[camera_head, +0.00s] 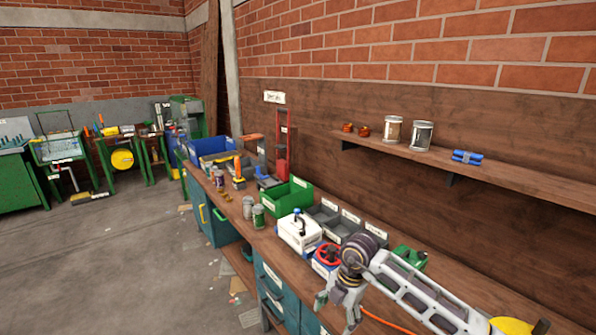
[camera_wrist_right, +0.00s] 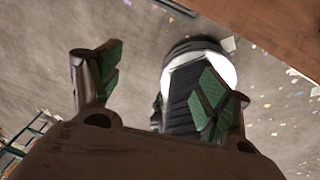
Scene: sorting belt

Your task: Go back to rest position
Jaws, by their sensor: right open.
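My right gripper (camera_head: 337,308) hangs from the arm that comes in from the right in the head view. It points down beside the front edge of the wooden workbench (camera_head: 243,221). In the right wrist view, the two green-padded fingers of the right gripper (camera_wrist_right: 160,88) are wide apart with nothing between them. The grey floor (camera_wrist_right: 30,90) shows below them. My left gripper is in neither view.
On the bench near the right arm stand a white box (camera_head: 298,232), a red round-handled item (camera_head: 327,254), grey bins (camera_head: 340,222) and a green bin (camera_head: 287,198). A wall shelf (camera_head: 480,170) holds cans. The floor (camera_head: 120,260) left of the bench is mostly clear.

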